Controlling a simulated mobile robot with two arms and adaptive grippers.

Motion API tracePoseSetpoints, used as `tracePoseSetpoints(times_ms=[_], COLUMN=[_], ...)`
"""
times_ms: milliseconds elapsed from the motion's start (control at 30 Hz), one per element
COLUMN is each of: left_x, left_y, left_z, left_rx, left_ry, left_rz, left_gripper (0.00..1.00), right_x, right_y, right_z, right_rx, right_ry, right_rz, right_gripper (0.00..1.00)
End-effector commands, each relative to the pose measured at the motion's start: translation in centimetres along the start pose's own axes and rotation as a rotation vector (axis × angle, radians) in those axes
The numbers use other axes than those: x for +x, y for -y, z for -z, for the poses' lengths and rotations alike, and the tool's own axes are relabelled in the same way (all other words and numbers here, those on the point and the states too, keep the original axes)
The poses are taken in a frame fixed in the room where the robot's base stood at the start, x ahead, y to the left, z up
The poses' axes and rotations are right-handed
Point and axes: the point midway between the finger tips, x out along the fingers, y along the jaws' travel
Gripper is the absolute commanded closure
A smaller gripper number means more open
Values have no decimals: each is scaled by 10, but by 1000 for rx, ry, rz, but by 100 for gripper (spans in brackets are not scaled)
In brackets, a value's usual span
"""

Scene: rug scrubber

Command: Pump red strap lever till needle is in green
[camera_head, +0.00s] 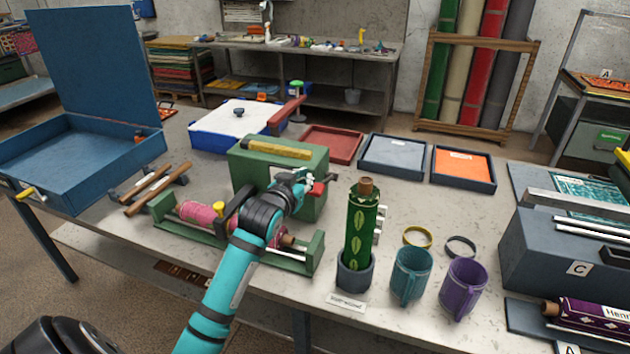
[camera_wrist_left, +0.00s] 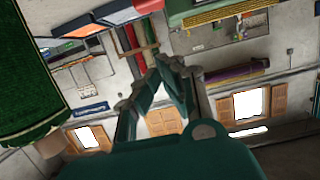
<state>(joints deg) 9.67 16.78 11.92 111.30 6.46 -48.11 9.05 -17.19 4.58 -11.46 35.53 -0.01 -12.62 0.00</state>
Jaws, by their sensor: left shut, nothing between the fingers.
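My left arm reaches in from the bottom, and its gripper (camera_head: 303,180) is at the right front of the green box (camera_head: 250,168). In the left wrist view the two fingertips (camera_wrist_left: 166,66) meet with nothing between them. A small red part (camera_head: 318,188) shows right beside the gripper; I cannot tell whether they touch. A longer red bar (camera_head: 287,115) slants up behind the green box. A pink roll (camera_head: 200,212) lies in a green cradle (camera_head: 170,222), partly hidden by my arm. I cannot make out a needle or green zone. My right gripper is not in view.
A green patterned roll (camera_head: 358,235) stands in a grey cup right of my arm, with a teal mug (camera_head: 411,275) and purple mug (camera_head: 463,288) beyond. Trays (camera_head: 393,158) lie behind. An open blue case (camera_head: 75,150) is at left, a grey case (camera_head: 560,255) at right.

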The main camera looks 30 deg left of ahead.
Motion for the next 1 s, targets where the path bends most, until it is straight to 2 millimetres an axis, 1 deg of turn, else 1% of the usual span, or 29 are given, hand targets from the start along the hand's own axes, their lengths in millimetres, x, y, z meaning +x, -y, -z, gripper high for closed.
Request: tracePoseSetpoints(times_ms=[33, 200, 433, 467, 500, 700, 833, 1000], left_x=[9, 41, 80, 83, 83, 88, 89, 90], left_y=[0, 0, 0, 0, 0, 0, 0, 0], left_z=[3, 3, 3, -1, -11, -32, -38, -39], left_rx=[0, -1, 0, 0, 0, 0, 0, 0], left_ry=[2, 1, 1, 5, 8, 2, 1, 0], left_rz=[0, 1, 1, 0, 0, 0, 0, 0], left_gripper=[100, 100, 100, 100, 100, 100, 100, 100], right_x=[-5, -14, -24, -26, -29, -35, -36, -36], right_y=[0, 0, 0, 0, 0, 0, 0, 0], right_z=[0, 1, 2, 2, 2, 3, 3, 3], right_rx=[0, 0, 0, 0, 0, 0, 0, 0], right_ry=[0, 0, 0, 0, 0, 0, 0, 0], right_rz=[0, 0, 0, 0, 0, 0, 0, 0], right_gripper=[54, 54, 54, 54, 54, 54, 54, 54])
